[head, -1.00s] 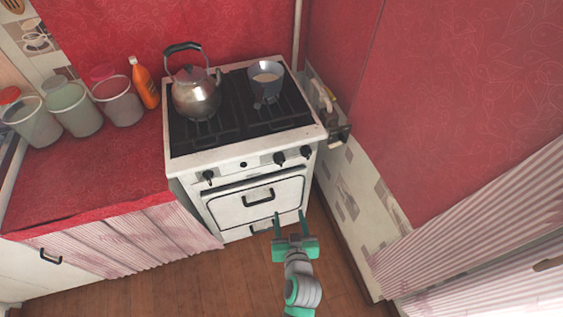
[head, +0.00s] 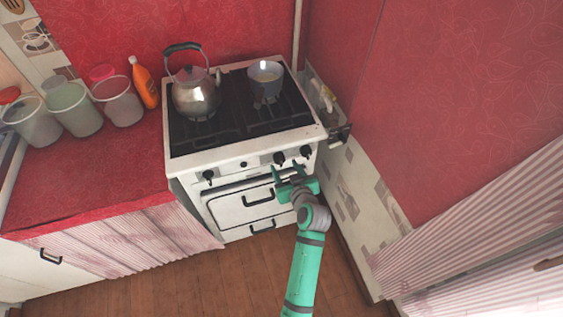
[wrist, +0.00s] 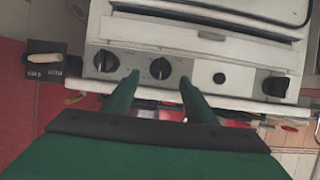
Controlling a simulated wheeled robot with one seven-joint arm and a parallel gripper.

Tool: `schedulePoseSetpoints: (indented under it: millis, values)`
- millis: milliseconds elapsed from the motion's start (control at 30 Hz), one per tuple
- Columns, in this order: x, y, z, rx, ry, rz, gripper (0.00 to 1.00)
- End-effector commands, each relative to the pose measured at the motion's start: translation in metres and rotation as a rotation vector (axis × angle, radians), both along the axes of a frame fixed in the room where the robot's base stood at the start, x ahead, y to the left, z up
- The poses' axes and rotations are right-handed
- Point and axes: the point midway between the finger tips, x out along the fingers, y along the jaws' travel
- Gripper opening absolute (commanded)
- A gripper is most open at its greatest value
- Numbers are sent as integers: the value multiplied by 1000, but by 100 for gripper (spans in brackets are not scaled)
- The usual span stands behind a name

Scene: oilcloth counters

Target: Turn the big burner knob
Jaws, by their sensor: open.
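The white stove (head: 250,230) carries black knobs on its front panel. The left knob (head: 208,176) stands apart, and the middle-right knob (head: 280,158) and the right knob (head: 306,151) sit close together. The pictures do not label which is the big burner's. My gripper (head: 287,172) is open and empty just in front of the panel, below the middle-right knob. In the wrist view the stove appears upside down. There the middle-right knob (wrist: 160,68) lies just beyond and between the two green fingertips (wrist: 159,85). Contact cannot be made out.
A metal kettle (head: 196,98) and a pot (head: 265,85) stand on the black hob. An oven door handle (head: 258,198) lies below the panel. A wall fixture (head: 338,133) is close to the stove's right. Open floor (head: 190,285) lies in front.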

Motion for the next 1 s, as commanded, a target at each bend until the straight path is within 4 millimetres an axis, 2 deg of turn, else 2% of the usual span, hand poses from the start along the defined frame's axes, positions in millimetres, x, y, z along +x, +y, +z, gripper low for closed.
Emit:
schedulePoseSetpoints:
  millis: [100,300,700,867,900,1000]
  values:
    - [18,7,-7,-1,0,2,51]
    - [36,12,-15,-1,0,0,51]
    - [41,14,-18,0,0,0,51]
    - [41,14,-18,0,0,0,13]
    - [41,14,-18,0,0,0,10]
    - [41,14,-18,1,0,0,10]
